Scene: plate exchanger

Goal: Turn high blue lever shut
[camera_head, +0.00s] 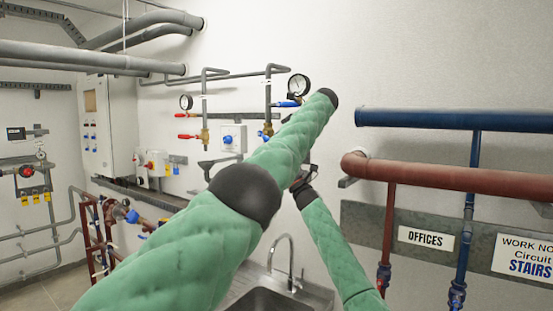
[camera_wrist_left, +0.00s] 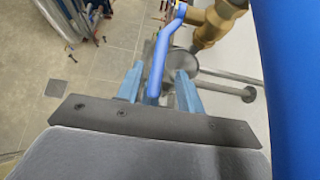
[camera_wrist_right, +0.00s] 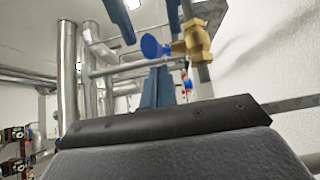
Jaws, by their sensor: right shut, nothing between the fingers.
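The high blue lever (camera_head: 288,103) is on the upper valve by the right pressure gauge, partly behind my left forearm in the head view. In the left wrist view the lever (camera_wrist_left: 163,50) runs from a brass valve (camera_wrist_left: 215,25) down between the spread fingers of my left gripper (camera_wrist_left: 158,82), with gaps beside it. My right gripper (camera_wrist_right: 157,82) is shut and empty, below a round blue handle (camera_wrist_right: 152,47) on a brass fitting (camera_wrist_right: 197,42). Two blue-grey bars at the top there look like the left gripper's fingers. My left arm hides the left gripper in the head view.
The pressure gauge (camera_head: 299,85) is close to my left forearm. A sink (camera_head: 272,298) stands below. Blue (camera_head: 450,120) and red (camera_head: 460,178) pipes run along the right wall.

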